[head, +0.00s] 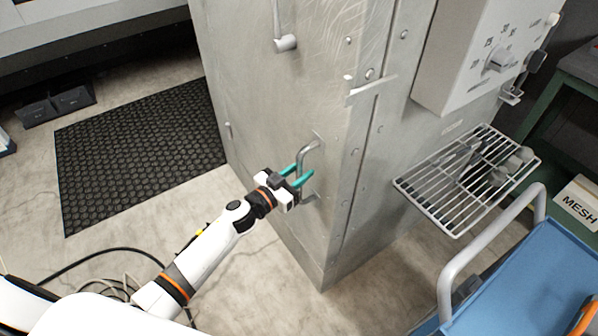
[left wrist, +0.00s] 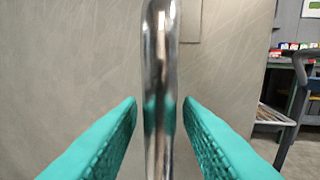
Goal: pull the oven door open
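The oven (head: 270,110) is a tall grey metal cabinet, and its door looks closed. A bent metal bar handle (head: 311,146) stands out from the door near the right edge. My left gripper (head: 299,174) is at the lower part of this handle. In the left wrist view the shiny handle (left wrist: 159,80) runs upright between the two teal fingers. There is a gap on each side of it, so the gripper (left wrist: 160,105) is open around the bar and not pressing on it. My right gripper is not in view.
A wire shelf (head: 467,178) with small items juts out right of the oven, below a grey control box (head: 480,55). A blue cart (head: 525,285) with a grey rail stands at the lower right. A black mat (head: 140,150) lies on the floor at left; cables lie near my arm.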

